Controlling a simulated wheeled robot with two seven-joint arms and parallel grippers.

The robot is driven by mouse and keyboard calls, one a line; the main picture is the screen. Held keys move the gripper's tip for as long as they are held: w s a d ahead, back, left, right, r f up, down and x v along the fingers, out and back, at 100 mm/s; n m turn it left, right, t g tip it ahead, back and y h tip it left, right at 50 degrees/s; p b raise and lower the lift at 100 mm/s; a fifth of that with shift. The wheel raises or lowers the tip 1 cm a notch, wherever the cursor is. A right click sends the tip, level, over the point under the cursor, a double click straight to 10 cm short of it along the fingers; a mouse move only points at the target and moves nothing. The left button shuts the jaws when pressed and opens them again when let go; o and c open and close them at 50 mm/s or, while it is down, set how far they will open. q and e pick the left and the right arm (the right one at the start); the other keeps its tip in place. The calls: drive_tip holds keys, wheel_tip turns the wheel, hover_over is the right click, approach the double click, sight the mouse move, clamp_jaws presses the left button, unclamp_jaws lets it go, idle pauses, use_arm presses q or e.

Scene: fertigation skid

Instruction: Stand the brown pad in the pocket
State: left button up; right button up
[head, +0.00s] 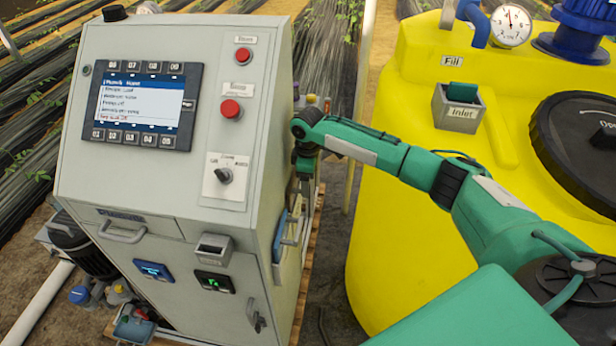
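I make out no brown pad in the head view. A small grey open-topped pocket (213,249) is fixed to the lower front of the grey cabinet, and no pad stands up out of it. A similar grey pocket labelled Inlet (459,108) is on the yellow tank, with a green pad (462,90) standing in it. My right arm reaches in from the right, and its gripper (305,168) is at the cabinet's right side. Its fingers are too dark and small to read, and anything in them is hidden. My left gripper is out of view.
The grey cabinet (150,190) has a screen, red buttons, a knob and handles. A blue item (280,236) hangs on its right side by a handle. The yellow tank (400,240) stands at right with a black lid (585,135) and a gauge. A narrow gap separates them.

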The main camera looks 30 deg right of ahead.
drive_tip(key=o, duration=1.6)
drive_tip(key=shift+c, duration=0.2)
drive_tip(key=shift+r, duration=0.1)
drive_tip(key=shift+r, duration=0.35)
wheel_tip(320, 180, up, 13)
drive_tip(key=b, duration=0.4)
drive_tip(key=shift+s+f, duration=0.1)
drive_tip(key=shift+f, duration=0.05)
